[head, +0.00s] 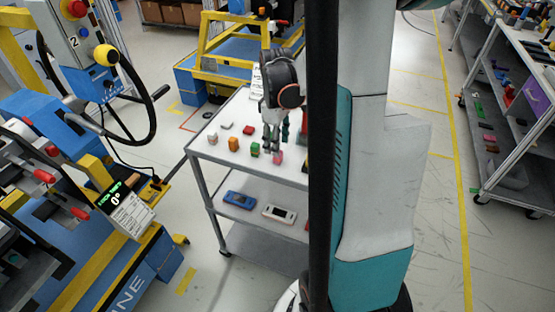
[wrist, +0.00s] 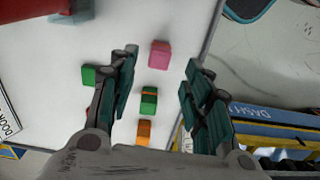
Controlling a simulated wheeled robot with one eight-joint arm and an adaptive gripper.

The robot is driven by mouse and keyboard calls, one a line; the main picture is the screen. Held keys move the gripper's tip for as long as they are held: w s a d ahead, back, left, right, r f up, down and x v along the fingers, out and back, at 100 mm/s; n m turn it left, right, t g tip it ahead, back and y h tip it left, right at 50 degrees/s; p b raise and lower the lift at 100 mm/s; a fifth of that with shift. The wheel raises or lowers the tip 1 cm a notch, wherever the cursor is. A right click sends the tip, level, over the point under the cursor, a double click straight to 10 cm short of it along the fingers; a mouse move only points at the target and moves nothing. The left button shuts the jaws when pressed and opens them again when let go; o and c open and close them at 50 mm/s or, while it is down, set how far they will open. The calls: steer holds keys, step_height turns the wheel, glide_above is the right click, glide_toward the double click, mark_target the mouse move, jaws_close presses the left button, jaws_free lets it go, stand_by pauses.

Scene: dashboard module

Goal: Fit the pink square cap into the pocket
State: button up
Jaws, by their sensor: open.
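The pink square cap (head: 279,157) stands on the white top of the cart, just below my gripper (head: 275,138) in the head view. In the wrist view the pink cap (wrist: 159,54) shows between the tips of my open gripper (wrist: 160,66), with clear space on both sides. The fingers do not touch it, and my gripper holds nothing. I cannot make out the pocket in either view; my column hides the right part of the cart top.
A green block (wrist: 148,101) and an orange block (wrist: 143,131) line up near the pink cap. Another green block (wrist: 88,75) lies left, beside a finger. A red object (wrist: 30,9) is at the upper left. The lower shelf (head: 243,222) holds a blue device (head: 239,200).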

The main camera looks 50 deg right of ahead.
steer(key=shift+s+d+f+b, duration=0.15)
steer(key=shift+f+b, duration=1.15)
steer(key=shift+f, duration=1.4)
steer(key=shift+c, duration=0.6)
steer(key=c, duration=0.7)
